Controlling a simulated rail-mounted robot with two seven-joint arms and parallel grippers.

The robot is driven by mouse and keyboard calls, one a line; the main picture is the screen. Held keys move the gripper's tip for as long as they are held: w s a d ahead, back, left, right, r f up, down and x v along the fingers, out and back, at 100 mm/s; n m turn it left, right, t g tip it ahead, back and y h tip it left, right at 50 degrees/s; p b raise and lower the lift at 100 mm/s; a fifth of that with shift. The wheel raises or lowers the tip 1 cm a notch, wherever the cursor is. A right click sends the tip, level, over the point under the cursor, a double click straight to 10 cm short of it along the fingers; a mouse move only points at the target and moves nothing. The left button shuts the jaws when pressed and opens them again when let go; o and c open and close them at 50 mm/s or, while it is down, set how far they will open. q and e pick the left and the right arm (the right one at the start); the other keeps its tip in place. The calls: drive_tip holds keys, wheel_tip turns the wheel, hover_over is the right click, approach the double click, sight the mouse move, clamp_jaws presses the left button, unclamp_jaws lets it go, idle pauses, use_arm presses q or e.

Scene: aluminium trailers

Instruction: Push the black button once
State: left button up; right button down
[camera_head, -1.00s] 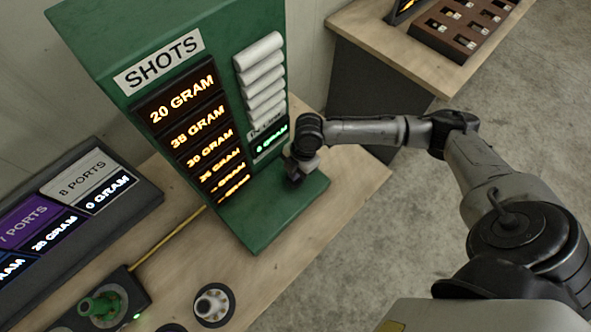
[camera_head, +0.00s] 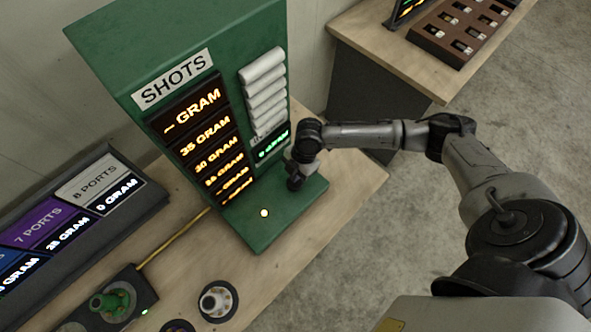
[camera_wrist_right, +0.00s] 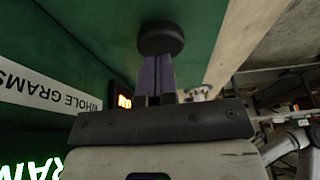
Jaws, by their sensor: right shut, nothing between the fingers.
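The black button (camera_wrist_right: 160,38) is a round black cap on the green surface in the right wrist view. My right gripper (camera_wrist_right: 155,62) is shut and empty, with its purple-grey fingers pointing at the button. The fingertips overlap the cap's near edge in that view; I cannot tell whether they touch. In the head view my right gripper (camera_head: 295,180) is low over the base of the green SHOTS stand (camera_head: 290,205); the button cannot be clearly made out there. The stand's top display (camera_head: 192,112) reads "– GRAM". My left gripper is not in view.
A small light (camera_head: 264,213) glows on the stand's base. A dark port panel (camera_head: 75,215) stands at the left. A green fitting (camera_head: 110,302) and a white knob (camera_head: 215,300) are at the front. Another table (camera_head: 410,65) stands behind, with floor between.

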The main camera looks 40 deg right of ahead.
drive_tip(key=v, duration=1.1)
drive_tip(key=shift+r+p, duration=0.25)
drive_tip(key=shift+p, duration=0.05)
drive_tip(key=shift+w+a, duration=0.1)
